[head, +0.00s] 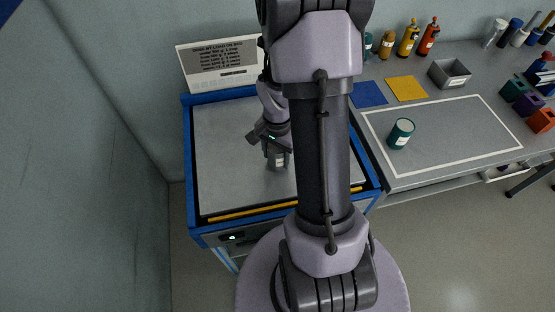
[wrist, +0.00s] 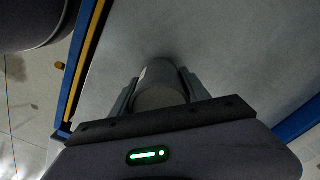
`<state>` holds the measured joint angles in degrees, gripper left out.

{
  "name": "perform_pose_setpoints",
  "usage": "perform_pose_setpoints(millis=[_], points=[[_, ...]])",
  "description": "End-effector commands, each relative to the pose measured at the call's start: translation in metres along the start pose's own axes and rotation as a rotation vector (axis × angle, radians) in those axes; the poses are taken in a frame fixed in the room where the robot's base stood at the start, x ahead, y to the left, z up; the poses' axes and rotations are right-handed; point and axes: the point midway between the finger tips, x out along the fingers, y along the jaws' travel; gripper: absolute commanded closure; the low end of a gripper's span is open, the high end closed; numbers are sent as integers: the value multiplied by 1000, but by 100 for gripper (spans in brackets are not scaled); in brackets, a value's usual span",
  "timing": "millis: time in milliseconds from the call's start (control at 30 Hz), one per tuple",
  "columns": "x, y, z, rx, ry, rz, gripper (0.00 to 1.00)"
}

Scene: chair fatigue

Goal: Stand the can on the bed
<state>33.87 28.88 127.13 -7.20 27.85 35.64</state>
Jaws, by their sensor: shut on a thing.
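A grey can (head: 280,162) with a pale label is between the fingers of my gripper (head: 276,153), over the bed. The bed is a grey plate (head: 225,150) in a blue frame. In the wrist view the can (wrist: 160,90) sits between both fingers of my gripper (wrist: 160,92), which is shut on it. The can looks roughly upright in the head view. I cannot tell whether its base touches the plate (wrist: 235,45). My arm hides part of the bed's right side.
A sign panel (head: 220,62) stands behind the bed. A yellow strip (head: 240,212) runs along its front. The grey table at right holds a teal can (head: 401,133), a grey tray (head: 449,74), blue and yellow squares, and several bottles. The bed's left part is clear.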

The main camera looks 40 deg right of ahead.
Motion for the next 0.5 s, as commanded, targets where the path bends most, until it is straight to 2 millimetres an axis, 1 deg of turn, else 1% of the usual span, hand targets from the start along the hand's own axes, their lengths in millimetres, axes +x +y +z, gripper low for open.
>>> perform_pose_setpoints(millis=[33,233,367,400,467,500], points=[[14,0,0,1,0,0,100],[10,0,-1,1,2,-2,100],[15,0,-1,1,2,-2,100],[15,0,-1,1,1,-1,44],[14,0,-1,1,1,-1,32],[14,0,-1,1,1,-1,24]])
